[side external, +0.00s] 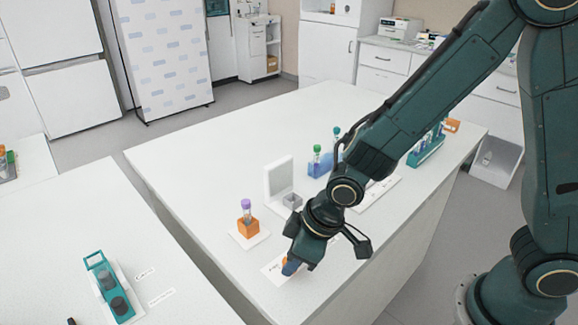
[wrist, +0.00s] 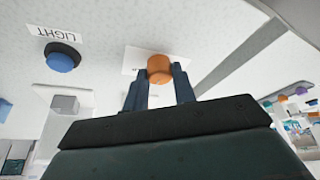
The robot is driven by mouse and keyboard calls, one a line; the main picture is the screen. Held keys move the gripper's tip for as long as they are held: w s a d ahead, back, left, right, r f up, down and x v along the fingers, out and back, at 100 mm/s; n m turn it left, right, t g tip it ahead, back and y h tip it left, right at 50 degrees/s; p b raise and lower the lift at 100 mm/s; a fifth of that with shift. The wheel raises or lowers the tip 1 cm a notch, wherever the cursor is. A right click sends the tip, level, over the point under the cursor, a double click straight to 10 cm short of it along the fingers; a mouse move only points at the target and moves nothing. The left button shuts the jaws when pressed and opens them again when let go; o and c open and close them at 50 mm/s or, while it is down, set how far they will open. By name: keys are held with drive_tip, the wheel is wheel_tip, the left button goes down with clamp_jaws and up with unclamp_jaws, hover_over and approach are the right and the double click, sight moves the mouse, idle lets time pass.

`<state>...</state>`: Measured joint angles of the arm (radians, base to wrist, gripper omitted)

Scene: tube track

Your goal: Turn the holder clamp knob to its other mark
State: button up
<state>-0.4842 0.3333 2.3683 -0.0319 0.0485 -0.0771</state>
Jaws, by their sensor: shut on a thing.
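An orange knob (wrist: 160,68) stands on a white label plate in the wrist view. The two dark blue fingers of my gripper (wrist: 160,78) are on either side of it, shut on it. In the side external view my gripper (side external: 291,267) points down at the near edge of the white table, and a bit of orange shows beside the fingers. The plate's marks are mostly hidden, and I cannot tell which mark the knob faces. An orange block (side external: 248,228) holding an upright purple-capped tube (side external: 246,207) stands on a white plate to the left of my gripper.
A blue button (wrist: 62,58) by a LIGHT label (wrist: 55,35) is near the knob. A white L-shaped stand (side external: 279,181), a blue rack (side external: 322,166) and a teal rack (side external: 427,150) stand farther back. A teal device (side external: 107,285) is on the left table.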

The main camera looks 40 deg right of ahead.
drive_tip(key=m+h, duration=0.1)
drive_tip(key=m, duration=0.1)
drive_tip(key=m+h, duration=0.1)
drive_tip(key=m, duration=0.2)
drive_tip(key=shift+a+m+t, duration=0.2)
drive_tip(key=shift+m+t, duration=0.1)
idle(0.5)
drive_tip(key=o, duration=1)
drive_tip(key=shift+s+r, duration=0.1)
drive_tip(key=shift+r, duration=0.05)
drive_tip(key=shift+v, duration=6.8)
